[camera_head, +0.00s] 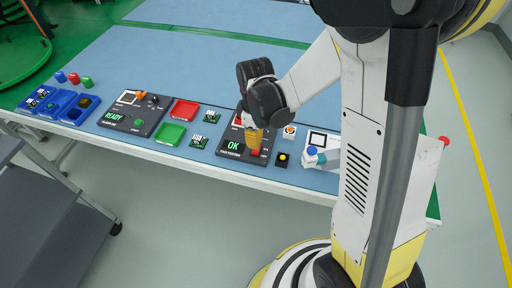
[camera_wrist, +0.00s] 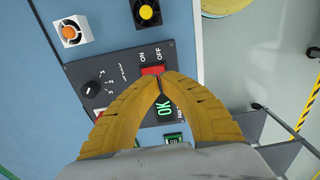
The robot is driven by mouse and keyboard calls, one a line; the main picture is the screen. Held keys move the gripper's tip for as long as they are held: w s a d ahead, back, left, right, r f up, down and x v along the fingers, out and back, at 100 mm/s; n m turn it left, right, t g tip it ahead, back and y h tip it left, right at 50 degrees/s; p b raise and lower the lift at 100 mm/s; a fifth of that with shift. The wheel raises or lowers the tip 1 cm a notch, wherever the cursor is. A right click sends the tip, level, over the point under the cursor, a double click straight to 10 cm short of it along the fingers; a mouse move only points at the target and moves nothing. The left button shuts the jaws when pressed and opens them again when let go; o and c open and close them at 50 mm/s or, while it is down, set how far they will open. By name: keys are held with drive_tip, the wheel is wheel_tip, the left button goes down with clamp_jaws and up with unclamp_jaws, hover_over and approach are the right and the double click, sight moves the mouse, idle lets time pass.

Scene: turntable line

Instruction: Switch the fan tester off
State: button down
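In the head view my gripper (camera_head: 252,148) points down over the panel.
A white fan with an orange hub (camera_wrist: 69,31) and a black fan with a yellow hub (camera_wrist: 147,12) lie beside the panel.

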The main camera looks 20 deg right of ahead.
sight(255, 151)
drive_tip(key=shift+f+b, duration=1.55)
drive_tip(key=shift+f, duration=0.25)
idle(0.6)
drive_tip(key=shift+r, duration=0.1)
drive_tip(key=shift+r+p, duration=2.6)
drive_tip(key=shift+r, duration=0.8)
drive_tip(key=shift+r, duration=0.1)
drive_tip(key=s+r+m+t, duration=0.3)
drive_tip(key=s+r+m, duration=0.2)
drive_tip(key=r, duration=0.3)
drive_tip(key=s+d+r+m+t, duration=0.1)
drive_tip(key=s+r+m+t, duration=0.3)
drive_tip(key=r, duration=0.5)
drive_tip(key=shift+s+m, duration=0.9)
drive_tip(key=shift+s, duration=0.15)
drive_tip(key=shift+d, duration=0.1)
